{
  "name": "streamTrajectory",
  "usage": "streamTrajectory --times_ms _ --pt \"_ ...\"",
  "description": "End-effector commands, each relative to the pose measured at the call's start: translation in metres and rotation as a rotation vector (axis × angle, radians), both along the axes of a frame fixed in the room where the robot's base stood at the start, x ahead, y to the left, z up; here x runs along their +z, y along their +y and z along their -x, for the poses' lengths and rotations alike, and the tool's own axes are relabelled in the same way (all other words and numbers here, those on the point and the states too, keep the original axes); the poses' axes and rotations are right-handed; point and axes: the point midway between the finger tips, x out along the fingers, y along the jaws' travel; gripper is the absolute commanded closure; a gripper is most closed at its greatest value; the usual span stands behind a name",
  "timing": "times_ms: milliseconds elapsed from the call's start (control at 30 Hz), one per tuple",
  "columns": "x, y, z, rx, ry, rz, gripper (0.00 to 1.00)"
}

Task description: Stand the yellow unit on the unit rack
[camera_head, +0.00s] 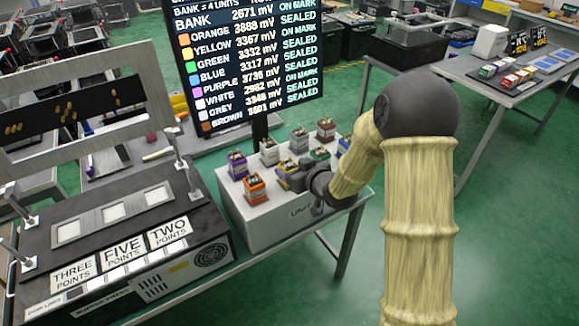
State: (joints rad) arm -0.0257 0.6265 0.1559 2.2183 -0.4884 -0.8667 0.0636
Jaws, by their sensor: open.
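The unit rack (262,226) is a pale box with "UNIT" lettering on its front, and several coloured units stand on its top. My gripper (287,181) is low over the rack's front part, just right of the orange unit (255,189). Its jaws are open but small and partly hidden by my wrist. I cannot clearly make out the yellow unit; a unit top (288,165) shows right behind the gripper, but its colour is not clear. Whether the gripper touches it cannot be told.
The purple unit (237,164), brown unit (326,129) and green unit (319,154) stand close around the gripper. A screen (248,65) rises behind the rack. A black bench box (125,255) with point labels stands left. A side table (490,78) holds more items.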

Motion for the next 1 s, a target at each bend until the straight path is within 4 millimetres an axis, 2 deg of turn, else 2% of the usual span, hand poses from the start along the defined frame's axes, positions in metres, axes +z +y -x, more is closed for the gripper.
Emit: streamTrajectory --times_ms 300,500,1000 --pt "0.024 -0.033 0.048 -0.001 -0.001 0.001 0.35" --pt "0.034 -0.046 0.068 -0.001 -0.001 0.0 0.35" --pt "0.035 -0.048 0.071 0.001 0.0 0.0 0.35"
